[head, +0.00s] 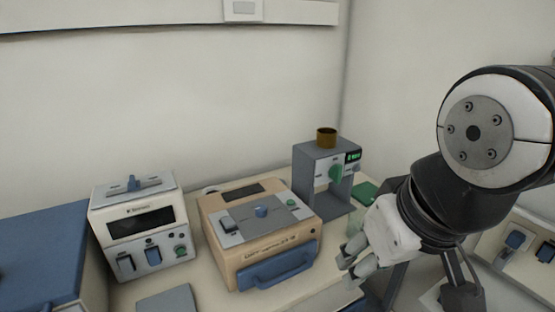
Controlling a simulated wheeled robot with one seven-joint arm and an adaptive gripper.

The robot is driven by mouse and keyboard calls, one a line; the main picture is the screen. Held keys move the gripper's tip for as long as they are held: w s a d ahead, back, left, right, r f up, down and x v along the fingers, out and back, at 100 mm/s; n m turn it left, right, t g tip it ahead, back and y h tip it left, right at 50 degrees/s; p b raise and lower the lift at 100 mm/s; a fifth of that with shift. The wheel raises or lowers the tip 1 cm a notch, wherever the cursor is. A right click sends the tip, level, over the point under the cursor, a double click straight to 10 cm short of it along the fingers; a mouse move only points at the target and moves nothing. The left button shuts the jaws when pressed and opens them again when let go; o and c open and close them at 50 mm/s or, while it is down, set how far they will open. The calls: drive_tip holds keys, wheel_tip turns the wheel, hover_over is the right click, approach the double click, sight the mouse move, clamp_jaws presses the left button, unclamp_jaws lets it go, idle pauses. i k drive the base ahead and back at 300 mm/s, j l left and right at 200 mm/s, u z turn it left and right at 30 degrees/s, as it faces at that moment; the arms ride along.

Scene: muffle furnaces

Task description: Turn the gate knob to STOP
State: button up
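A grey open-framed stand (311,164) stands at the back right of the bench, with a brown cup-like piece on top. Its front has a green knob (335,173) and a small lit green display. No STOP label or knob marking is legible, and I cannot tell for certain which knob is the gate knob. My gripper (349,270) is in front of the stand, below and slightly right of the green knob and apart from it. Its fingers point down-left with a gap between them, and nothing shows between them.
A beige furnace (236,266) with a blue handle and blue top knob sits left of my gripper. A white box (148,221) with switches stands farther left, beside a blue cabinet (40,255). A green pad (364,192) lies right of the stand. More switches (515,241) show far right.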

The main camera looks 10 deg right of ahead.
sight(335, 172)
drive_tip(key=z, duration=0.4)
drive_tip(key=k+j+z, duration=0.1)
drive_tip(key=j+z, duration=0.3)
drive_tip(key=k+j+z, duration=0.15)
drive_tip(key=j+z, duration=0.15)
drive_tip(key=z, duration=0.15)
